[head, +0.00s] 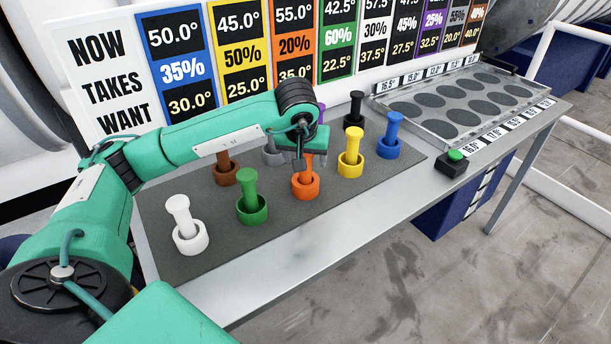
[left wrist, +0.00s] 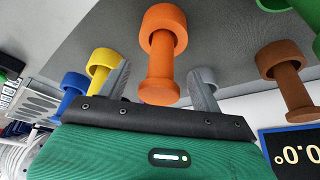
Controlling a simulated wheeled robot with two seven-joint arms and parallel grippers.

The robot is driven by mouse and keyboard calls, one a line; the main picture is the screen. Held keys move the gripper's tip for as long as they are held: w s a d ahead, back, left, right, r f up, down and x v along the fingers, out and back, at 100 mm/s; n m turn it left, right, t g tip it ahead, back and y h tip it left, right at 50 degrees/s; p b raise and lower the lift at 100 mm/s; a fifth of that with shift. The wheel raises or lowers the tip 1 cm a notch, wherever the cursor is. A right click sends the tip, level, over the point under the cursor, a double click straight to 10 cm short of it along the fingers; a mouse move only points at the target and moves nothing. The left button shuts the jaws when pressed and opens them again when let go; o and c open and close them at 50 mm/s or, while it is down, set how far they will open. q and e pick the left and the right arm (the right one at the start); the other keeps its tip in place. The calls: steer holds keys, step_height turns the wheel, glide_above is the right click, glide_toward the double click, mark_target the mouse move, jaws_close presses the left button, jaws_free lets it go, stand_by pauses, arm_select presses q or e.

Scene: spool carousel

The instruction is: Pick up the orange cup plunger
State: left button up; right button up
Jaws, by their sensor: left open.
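The orange cup plunger (head: 304,185) stands upright on the dark mat, a cup-shaped base with a thin stem and a flat top. My left gripper (head: 303,157) is over its top in the head view, partly hiding the stem's upper end. In the left wrist view the orange plunger (left wrist: 160,75) shows between the two grey fingers of my left gripper (left wrist: 161,88), one finger to each side. The gripper is open; I cannot tell whether either finger touches the stem. My right gripper is not in view.
On the mat (head: 222,238), white (head: 187,238), green (head: 251,210), brown (head: 227,172), yellow (head: 350,165) and blue (head: 389,148) plungers stand around the orange one. Grey, purple and black ones stand behind. A tray (head: 395,118) with dark round spots and a green-button box (head: 452,168) are at right.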

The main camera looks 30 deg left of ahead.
arm_select(q)
steer(key=shift+x, duration=0.9)
steer(key=shift+c, duration=0.5)
jaws_close()
